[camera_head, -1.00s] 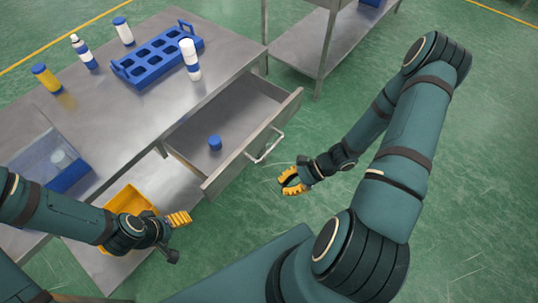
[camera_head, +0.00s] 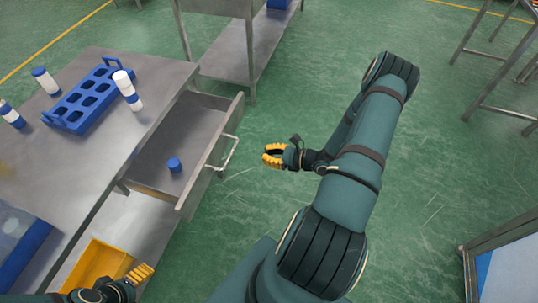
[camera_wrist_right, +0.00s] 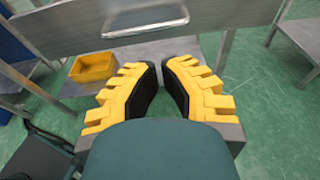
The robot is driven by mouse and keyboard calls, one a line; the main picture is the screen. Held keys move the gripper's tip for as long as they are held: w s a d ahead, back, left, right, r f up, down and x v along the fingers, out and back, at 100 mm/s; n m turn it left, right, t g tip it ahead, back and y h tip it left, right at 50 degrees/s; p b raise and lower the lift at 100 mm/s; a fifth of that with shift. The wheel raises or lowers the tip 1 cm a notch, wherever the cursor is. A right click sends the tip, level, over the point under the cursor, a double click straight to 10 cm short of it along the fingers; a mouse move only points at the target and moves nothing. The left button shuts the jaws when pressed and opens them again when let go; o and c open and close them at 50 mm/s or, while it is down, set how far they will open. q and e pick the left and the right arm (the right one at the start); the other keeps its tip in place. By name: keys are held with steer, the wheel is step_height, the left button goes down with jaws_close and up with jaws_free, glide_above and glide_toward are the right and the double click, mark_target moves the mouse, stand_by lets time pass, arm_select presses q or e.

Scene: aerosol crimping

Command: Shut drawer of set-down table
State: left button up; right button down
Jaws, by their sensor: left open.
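The set-down table (camera_head: 150,128) has its metal drawer (camera_head: 208,165) pulled open, with a blue cap (camera_head: 175,165) lying inside. The drawer's bar handle (camera_head: 229,155) faces my right gripper (camera_head: 270,157), which is open and empty, a short way right of it without touching. In the right wrist view, the two yellow fingers (camera_wrist_right: 162,72) stand apart with nothing between them. The drawer front (camera_wrist_right: 215,22) and handle (camera_wrist_right: 147,28) lie ahead of them. My left gripper (camera_head: 143,274) is open, low at the left, near the yellow bin and apart from the drawer.
On the table stand a blue rack (camera_head: 90,95), a white bottle with a blue band (camera_head: 127,90) and other bottles. A yellow bin (camera_head: 95,265) sits on the lower shelf. Another metal table (camera_head: 245,60) stands behind. Green floor is clear right of the drawer.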

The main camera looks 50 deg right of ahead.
mark_target(184, 142)
arm_select(q)
steer(key=shift+s+f, duration=0.1)
steer(key=shift+f, duration=0.2)
arm_select(e)
steer(key=x, duration=1)
steer(key=shift+w+a, duration=0.1)
steer(key=shift+a, duration=0.05)
steer(key=r+b+x, duration=0.1)
steer(key=x, duration=0.6)
steer(key=r+b+x, duration=0.1)
steer(key=r+x, duration=0.1)
steer(key=x, duration=0.5)
steer(key=r+b+x, duration=0.1)
steer(key=x, duration=0.6)
steer(key=shift+w+a+r, duration=0.2)
steer(key=shift+w+a, duration=0.15)
steer(key=shift+w, duration=0.15)
steer(key=shift+w+a+b, duration=0.2)
steer(key=shift+w+b, duration=0.1)
steer(key=shift+w, duration=0.25)
arm_select(q)
steer(key=f, duration=0.1)
steer(key=s+f, duration=0.1)
steer(key=f, duration=0.1)
steer(key=shift+s+d, duration=0.1)
arm_select(e)
steer(key=shift+w+r, duration=0.1)
steer(key=shift+r, duration=0.05)
steer(key=shift+r, duration=0.1)
